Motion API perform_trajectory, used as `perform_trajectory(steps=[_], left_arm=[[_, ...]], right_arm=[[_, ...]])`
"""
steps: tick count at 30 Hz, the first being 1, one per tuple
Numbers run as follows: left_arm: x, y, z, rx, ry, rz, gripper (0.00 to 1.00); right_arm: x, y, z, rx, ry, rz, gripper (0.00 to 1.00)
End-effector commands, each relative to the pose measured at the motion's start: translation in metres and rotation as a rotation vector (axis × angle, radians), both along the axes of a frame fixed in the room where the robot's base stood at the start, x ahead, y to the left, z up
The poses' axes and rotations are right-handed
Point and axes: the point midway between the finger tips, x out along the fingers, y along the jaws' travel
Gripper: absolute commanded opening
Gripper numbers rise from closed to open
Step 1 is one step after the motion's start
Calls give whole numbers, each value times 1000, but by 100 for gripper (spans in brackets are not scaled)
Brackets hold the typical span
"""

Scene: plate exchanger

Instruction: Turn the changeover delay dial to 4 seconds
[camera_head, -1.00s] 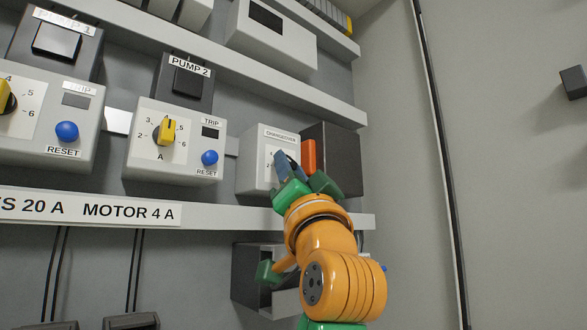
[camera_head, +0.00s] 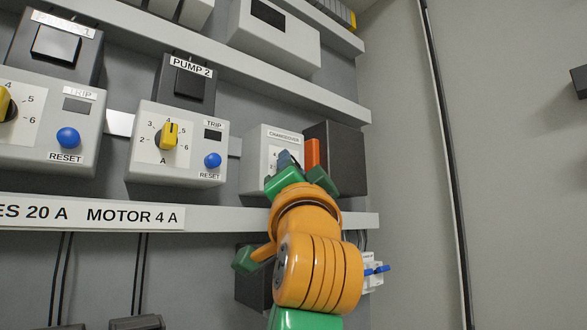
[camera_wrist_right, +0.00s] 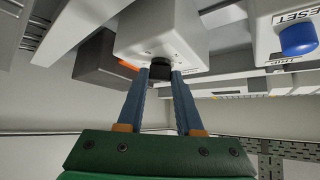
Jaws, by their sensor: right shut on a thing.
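The changeover unit (camera_head: 258,158) is a light grey box with a "CHANGEOVER" label, on the rail right of the Pump 2 unit. Its dial (camera_wrist_right: 160,67) is a dark round knob on the white face in the right wrist view. My right gripper (camera_wrist_right: 161,76) is shut on the dial, one blue-grey finger on each side. In the head view my right gripper (camera_head: 286,163) covers the dial and most of its scale, so the pointer and its setting cannot be read. My left gripper is not in view.
A dark box with an orange part (camera_head: 312,153) sits close on the right of the changeover unit. The Pump 2 unit (camera_head: 178,145), with a yellow dial and blue reset button, is to its left. A labelled white rail (camera_head: 200,217) runs below. The right cabinet wall is clear nearby.

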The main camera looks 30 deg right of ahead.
Motion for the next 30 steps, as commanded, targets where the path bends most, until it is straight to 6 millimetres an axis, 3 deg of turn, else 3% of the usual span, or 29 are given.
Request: perform_trajectory(steps=[1,4,13,21,30], left_arm=[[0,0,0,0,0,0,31],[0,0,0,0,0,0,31],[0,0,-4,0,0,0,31],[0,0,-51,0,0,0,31],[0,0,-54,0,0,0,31]], right_arm=[[-1,0,1,-2,-4,0,40],[-1,0,1,-1,-3,0,65],[-2,1,-3,-1,-3,0,65],[-41,22,-37,-2,-5,1,65],[-52,28,-38,-1,-1,-1,65]])
